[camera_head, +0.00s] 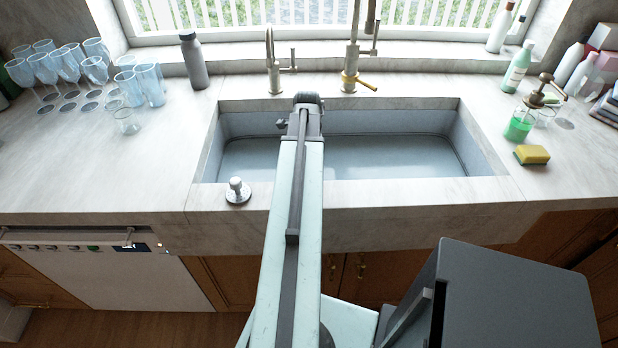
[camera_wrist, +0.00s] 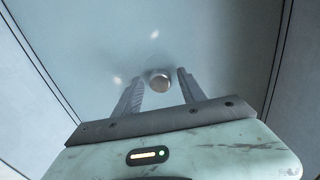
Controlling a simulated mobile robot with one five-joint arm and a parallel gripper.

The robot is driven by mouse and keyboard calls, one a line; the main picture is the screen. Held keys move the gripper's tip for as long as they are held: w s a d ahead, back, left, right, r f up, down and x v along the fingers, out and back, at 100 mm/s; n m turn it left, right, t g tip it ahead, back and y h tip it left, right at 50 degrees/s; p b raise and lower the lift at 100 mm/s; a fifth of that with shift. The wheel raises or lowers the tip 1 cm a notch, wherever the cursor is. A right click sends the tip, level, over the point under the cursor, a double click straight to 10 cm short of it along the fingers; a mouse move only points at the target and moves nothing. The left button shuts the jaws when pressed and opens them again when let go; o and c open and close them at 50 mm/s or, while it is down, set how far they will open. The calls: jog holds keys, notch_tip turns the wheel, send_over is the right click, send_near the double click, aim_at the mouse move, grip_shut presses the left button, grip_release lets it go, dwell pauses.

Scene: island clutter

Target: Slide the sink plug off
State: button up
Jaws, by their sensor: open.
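In the wrist view, a small round metallic piece (camera_wrist: 160,80) shows on the pale sink floor (camera_wrist: 120,45), between and just beyond my fingertips. It looks like the top of the sink plug or the drain; I cannot tell which. My gripper (camera_wrist: 159,79) is open, with one finger on each side of the piece and nothing held. Whether the fingers touch it is unclear. In the head view, the sink (camera_head: 390,153) is behind my arm, which hides my gripper and part of the basin. A silver knobbed fitting (camera_head: 238,191) stands on the sink's front left rim.
A brass-handled faucet (camera_head: 351,75) and a smaller tap (camera_head: 273,75) stand behind the sink. Several glasses (camera_head: 95,70) and a grey bottle (camera_head: 194,62) are to the left. A yellow sponge (camera_head: 531,155) and green soap dispenser (camera_head: 520,125) are to the right.

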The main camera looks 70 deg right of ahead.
grip_shut()
jog(key=shift+r+p, duration=2.4)
